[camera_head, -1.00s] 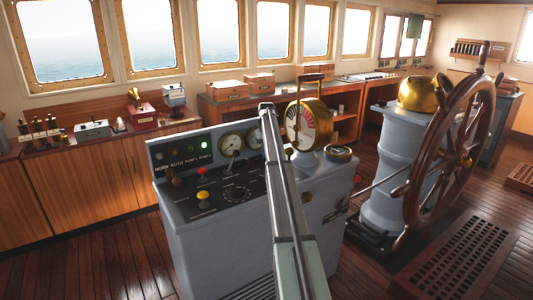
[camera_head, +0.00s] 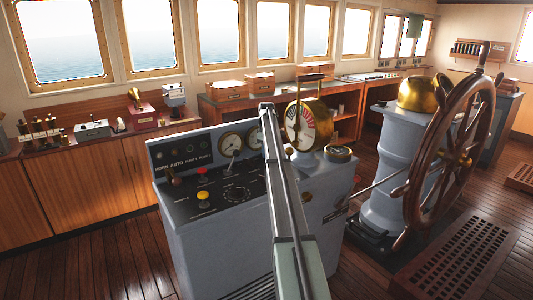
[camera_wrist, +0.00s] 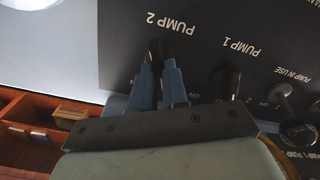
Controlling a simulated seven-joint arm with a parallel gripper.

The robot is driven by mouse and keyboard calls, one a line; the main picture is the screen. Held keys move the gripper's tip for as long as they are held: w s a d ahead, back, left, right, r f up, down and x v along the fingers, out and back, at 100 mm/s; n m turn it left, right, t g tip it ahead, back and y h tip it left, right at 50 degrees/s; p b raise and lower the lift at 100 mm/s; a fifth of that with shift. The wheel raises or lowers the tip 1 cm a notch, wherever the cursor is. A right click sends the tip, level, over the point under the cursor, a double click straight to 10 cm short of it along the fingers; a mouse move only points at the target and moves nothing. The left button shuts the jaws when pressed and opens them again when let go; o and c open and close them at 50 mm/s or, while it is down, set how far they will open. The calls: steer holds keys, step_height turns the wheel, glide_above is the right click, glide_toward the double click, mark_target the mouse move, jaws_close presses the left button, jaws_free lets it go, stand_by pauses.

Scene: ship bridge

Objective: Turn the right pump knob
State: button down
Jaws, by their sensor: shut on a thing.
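In the wrist view, which looks at the panel upside down, my gripper (camera_wrist: 160,68) has its two blue fingers closed around a small dark knob (camera_wrist: 157,46) beside the "PUMP 2" label. Much of that knob is hidden between the fingers. A second dark knob (camera_wrist: 232,80) beside the "PUMP 1" label stands apart from my fingers. In the head view, the grey console (camera_head: 225,240) carries the dark control panel. My arm crosses in front of it and hides my fingertips and the held knob.
A metal toggle (camera_wrist: 282,90) marked "PUMP IN USE" stands close to the pump knobs. The console also has a yellow button (camera_head: 203,195), a red button (camera_head: 202,171) and gauges (camera_head: 231,143). A brass telegraph (camera_head: 302,125) and the ship's wheel (camera_head: 450,155) stand to the right.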

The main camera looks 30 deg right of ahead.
steer(key=shift+n, duration=0.5)
steer(key=c, duration=1.1)
jaws_free()
steer(key=shift+c, duration=0.2)
step_height(320, 180, up, 14)
steer(key=shift+f, duration=0.1)
steer(key=shift+a, duration=0.1)
